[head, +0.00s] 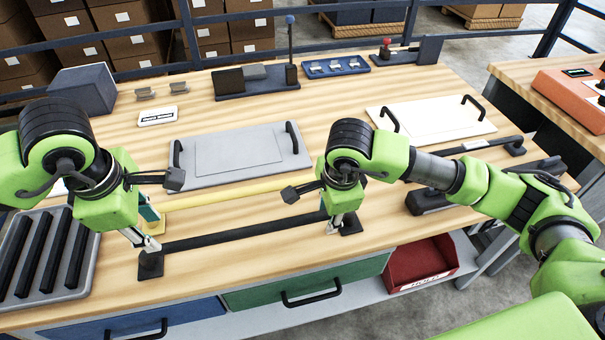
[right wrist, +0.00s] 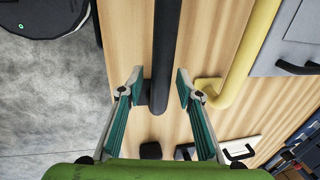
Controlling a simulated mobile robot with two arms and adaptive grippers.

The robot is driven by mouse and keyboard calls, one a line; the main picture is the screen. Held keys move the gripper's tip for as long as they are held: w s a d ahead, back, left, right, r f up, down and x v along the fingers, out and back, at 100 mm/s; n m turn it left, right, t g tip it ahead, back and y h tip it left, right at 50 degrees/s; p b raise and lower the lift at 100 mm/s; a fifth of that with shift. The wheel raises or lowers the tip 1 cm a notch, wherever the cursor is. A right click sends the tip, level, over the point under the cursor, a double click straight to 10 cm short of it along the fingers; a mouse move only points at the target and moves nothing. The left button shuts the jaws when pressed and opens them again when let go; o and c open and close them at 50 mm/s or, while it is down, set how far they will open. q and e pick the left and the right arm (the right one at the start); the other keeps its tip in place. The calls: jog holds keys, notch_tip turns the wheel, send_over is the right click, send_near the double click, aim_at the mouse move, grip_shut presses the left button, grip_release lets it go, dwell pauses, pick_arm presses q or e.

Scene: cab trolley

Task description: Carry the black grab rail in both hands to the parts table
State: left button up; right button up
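The black grab rail (head: 245,237) lies on the wooden table (head: 110,315) along its front edge, with a square foot at each end. My left gripper (head: 150,236) is over the rail's left end, its fingers apart. My right gripper (head: 338,222) is low at the rail's right end. In the right wrist view, the open fingers of my right gripper (right wrist: 160,76) stand either side of the rail (right wrist: 166,45) near its foot, with gaps on both sides. Which surface is the parts table, I cannot tell.
A yellow rail (head: 235,193) lies just behind the black one. Grey (head: 235,158) and white (head: 440,114) handled panels lie further back. A slotted grey tray (head: 45,255) is at left. A second table (head: 520,72) with an orange box (head: 575,98) stands at right.

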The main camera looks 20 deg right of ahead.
notch_tip(320, 180, up, 12)
jog(key=s, duration=0.2)
jog(key=shift+s+f, duration=0.15)
dwell(0.5)
